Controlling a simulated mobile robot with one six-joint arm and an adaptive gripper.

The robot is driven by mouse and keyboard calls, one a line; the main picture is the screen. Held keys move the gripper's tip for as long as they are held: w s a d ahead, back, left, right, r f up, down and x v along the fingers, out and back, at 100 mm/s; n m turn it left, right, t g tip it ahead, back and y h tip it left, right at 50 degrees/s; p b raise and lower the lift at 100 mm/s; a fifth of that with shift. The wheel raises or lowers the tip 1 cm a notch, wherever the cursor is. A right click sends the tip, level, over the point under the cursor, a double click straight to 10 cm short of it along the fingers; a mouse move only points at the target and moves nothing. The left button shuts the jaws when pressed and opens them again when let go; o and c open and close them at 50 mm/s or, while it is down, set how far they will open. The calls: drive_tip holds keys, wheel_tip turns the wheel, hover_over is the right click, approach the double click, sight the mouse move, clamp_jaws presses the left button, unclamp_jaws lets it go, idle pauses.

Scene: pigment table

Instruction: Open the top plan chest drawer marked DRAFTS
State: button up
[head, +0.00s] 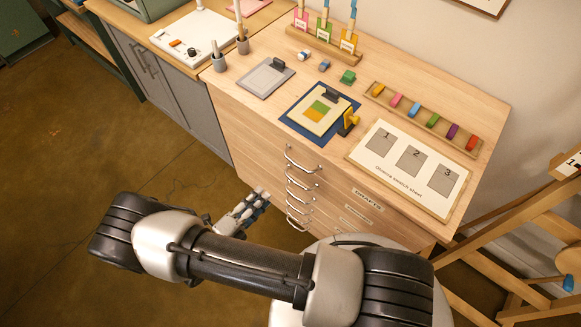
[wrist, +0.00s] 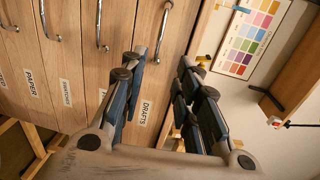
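The plan chest's top drawer bears the label DRAFTS (head: 368,199), which also reads in the wrist view (wrist: 145,113). Its front looks flush with the drawers below. Its silver bar handle (head: 303,163) is uppermost in the column of handles in the head view. In the wrist view this handle (wrist: 164,28) lies beyond my fingertips, roughly in line with the gap between them. My gripper (head: 262,194) is left of the handles in the head view. In the wrist view my gripper (wrist: 161,60) is open and empty, its fingers apart and not on the handle.
Lower drawer handles (wrist: 99,27) sit close beside the top one. The chest top (head: 395,95) carries a swatch sheet (head: 400,205), a block rack (head: 418,122) and a blue mat (head: 301,127). A wooden easel (head: 530,235) stands at the right. The floor (head: 110,140) at left is clear.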

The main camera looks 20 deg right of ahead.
sight(296, 164)
drive_tip(key=b+x, duration=0.2)
drive_tip(key=x, duration=1.5)
drive_tip(key=shift+d, duration=0.2)
drive_tip(key=shift+c, duration=0.4)
clamp_jaws()
